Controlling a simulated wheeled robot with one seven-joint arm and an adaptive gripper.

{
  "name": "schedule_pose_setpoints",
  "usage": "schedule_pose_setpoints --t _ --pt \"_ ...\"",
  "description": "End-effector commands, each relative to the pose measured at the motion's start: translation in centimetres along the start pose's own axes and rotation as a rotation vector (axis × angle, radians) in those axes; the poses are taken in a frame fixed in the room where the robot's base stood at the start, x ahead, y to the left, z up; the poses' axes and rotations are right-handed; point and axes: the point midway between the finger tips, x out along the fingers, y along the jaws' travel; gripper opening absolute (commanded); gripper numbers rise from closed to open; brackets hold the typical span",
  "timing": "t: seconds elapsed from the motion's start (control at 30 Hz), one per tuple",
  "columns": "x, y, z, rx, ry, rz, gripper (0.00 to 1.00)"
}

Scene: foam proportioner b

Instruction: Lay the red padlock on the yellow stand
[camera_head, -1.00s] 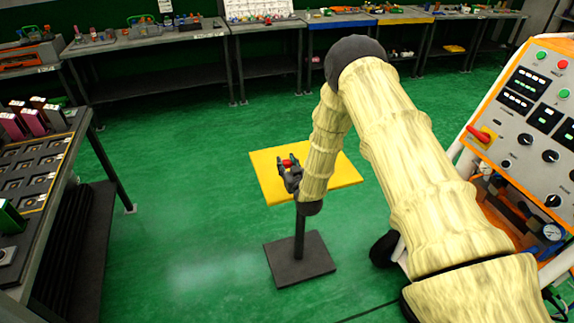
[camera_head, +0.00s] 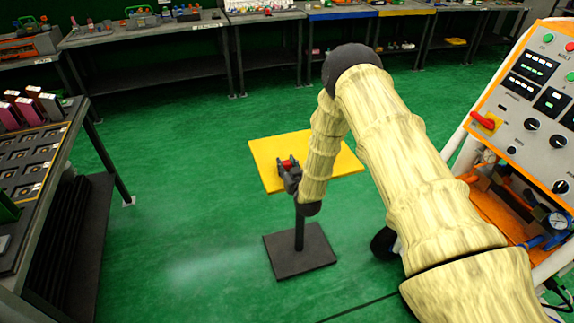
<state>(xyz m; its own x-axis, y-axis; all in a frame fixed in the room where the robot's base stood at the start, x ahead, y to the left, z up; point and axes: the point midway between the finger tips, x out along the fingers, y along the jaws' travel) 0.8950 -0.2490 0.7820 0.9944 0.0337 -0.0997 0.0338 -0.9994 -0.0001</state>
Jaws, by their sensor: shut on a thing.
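The yellow stand (camera_head: 345,163) has a flat yellow top on a dark post with a square dark foot plate, in the middle of the head view. My gripper (camera_head: 288,169) is in front of the left part of the yellow top as seen here. It is shut on the red padlock (camera_head: 287,164), of which only a small red patch shows between the dark fingers. The rest of the padlock is hidden by the gripper. I cannot tell whether the padlock touches the yellow top or is above it. My forearm hides part of the top.
A control panel cart (camera_head: 530,120) with knobs and gauges stands at the right, close to my arm. A grey bench (camera_head: 75,135) with dark trays is at the left. Workbenches (camera_head: 180,38) line the back. Green floor (camera_head: 180,170) is clear left of the stand.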

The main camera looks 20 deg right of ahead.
Motion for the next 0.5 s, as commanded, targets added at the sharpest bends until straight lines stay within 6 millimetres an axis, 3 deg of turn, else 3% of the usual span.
schedule_pose_setpoints --t 0.5 --pt "0.04 0.0 0.34 0.0 0.0 0.0 0.06"
